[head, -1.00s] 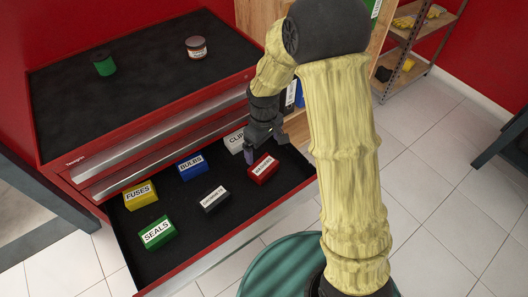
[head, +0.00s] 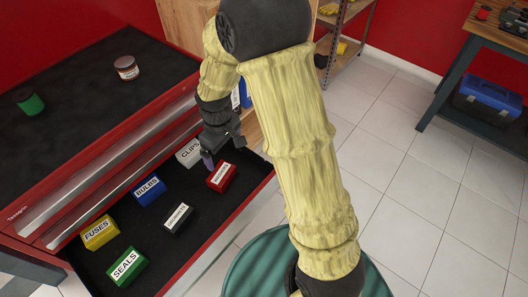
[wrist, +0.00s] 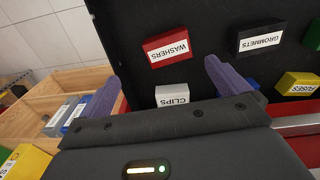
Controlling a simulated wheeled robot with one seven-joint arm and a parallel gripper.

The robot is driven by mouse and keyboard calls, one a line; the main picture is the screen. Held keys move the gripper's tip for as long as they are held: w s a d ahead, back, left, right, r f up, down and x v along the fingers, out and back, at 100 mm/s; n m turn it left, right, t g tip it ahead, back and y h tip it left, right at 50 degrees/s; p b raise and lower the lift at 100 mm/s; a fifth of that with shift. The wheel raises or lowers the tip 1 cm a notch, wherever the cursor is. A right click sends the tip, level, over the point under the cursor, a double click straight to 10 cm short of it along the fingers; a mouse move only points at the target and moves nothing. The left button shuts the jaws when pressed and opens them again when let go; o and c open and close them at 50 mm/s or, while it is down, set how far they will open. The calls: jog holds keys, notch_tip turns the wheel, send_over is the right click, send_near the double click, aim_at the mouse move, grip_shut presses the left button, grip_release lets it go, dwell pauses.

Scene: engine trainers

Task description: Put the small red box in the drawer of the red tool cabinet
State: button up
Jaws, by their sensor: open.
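The small red box (head: 221,177), labelled WASHERS, rests on the black floor of the open drawer of the red tool cabinet (head: 28,222). It also shows in the wrist view (wrist: 168,48), beyond my fingertips and apart from them. My gripper (head: 222,151) is open and empty, just behind the red box in the head view. Its two purple-grey fingers stand wide apart in the wrist view (wrist: 162,70). The drawer (head: 205,222) is pulled well out. The white CLIPS box (head: 189,152) lies close to my gripper and is partly hidden in the wrist view.
The drawer also holds the blue BULBS box (head: 149,192), yellow FUSES box (head: 100,233), dark GROMMETS box (head: 181,218) and green SEALS box (head: 127,267). A green container (head: 29,101) and a jar (head: 126,68) stand on the cabinet. A wooden bin (wrist: 45,105) adjoins the drawer.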

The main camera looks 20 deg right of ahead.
jog(key=s+d+r+m+t, duration=0.2)
jog(key=s+d+r+m, duration=0.5)
jog(key=s+d, duration=0.4)
jog(key=shift+s+d+r+m, duration=0.15)
jog(key=shift+s+m, duration=0.05)
jog(key=shift+m, duration=0.3)
